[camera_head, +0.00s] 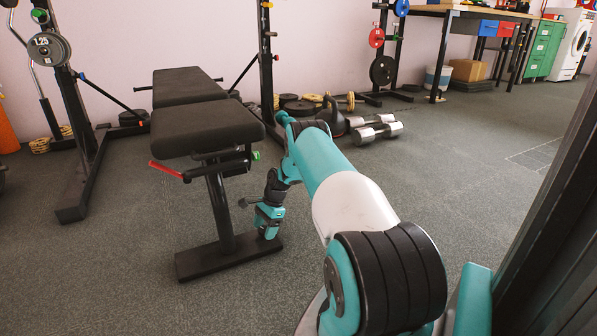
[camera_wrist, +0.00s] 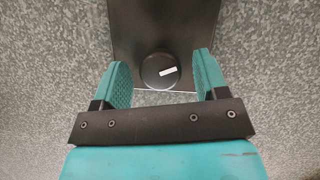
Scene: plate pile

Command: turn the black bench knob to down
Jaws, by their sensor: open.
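The black bench knob (camera_wrist: 160,71) is a round black disc in the wrist view, with a short white mark on it. The mark lies nearly level, its right end slightly higher. The knob sits at the near edge of a dark panel of the bench. My gripper (camera_wrist: 162,62) is open, with one teal finger on each side of the knob and a gap on both sides. In the head view my gripper (camera_head: 268,221) points down beside the right end of the foot of the bench (camera_head: 207,127). I cannot make out the knob there.
A red-handled lever (camera_head: 166,171) sticks out left under the bench seat. Silver dumbbells (camera_head: 377,131) and a dark kettlebell (camera_head: 332,116) stand behind my arm. Weight racks stand along the wall. The floor right of the bench is mostly clear.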

